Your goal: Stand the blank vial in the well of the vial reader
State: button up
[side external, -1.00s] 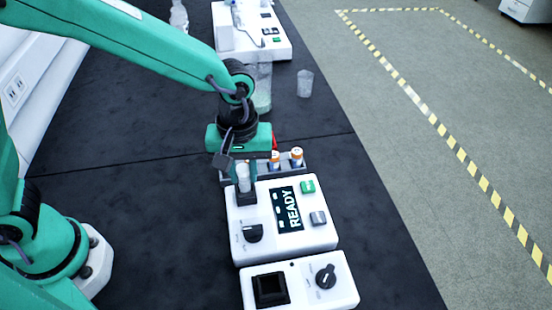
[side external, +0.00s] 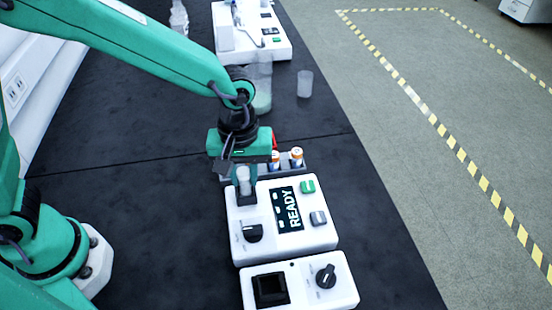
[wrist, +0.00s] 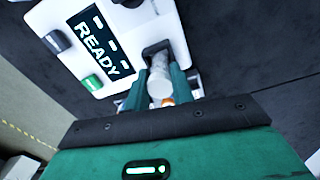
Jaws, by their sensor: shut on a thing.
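The vial reader (side external: 285,238) is a white box with a dark screen that says READY, a black knob and two buttons. It also shows at the top of the wrist view (wrist: 115,25). Its dark well (side external: 246,198) is at the back left corner. The pale blank vial (side external: 244,178) stands roughly upright at the well, its lower end hidden there; I cannot tell how deep it sits. My gripper (side external: 246,172) is shut on the vial from behind. In the wrist view the vial (wrist: 160,88) lies between the two green fingers (wrist: 159,92).
A grey rack (side external: 288,170) with orange-and-white capped vials (side external: 296,157) stands just behind the reader. A second white device (side external: 300,285) with a square opening sits in front. A clear beaker (side external: 305,84) and another white instrument (side external: 255,32) are farther back. The dark bench left of the reader is clear.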

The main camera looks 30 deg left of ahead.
jog(key=shift+f, duration=0.9)
dwell(0.5)
jog(key=o, duration=1)
jog(key=shift+o, duration=0.2)
jog(key=shift+r, duration=0.2)
jog(key=shift+r, duration=3.85)
jog(key=shift+a, duration=0.1)
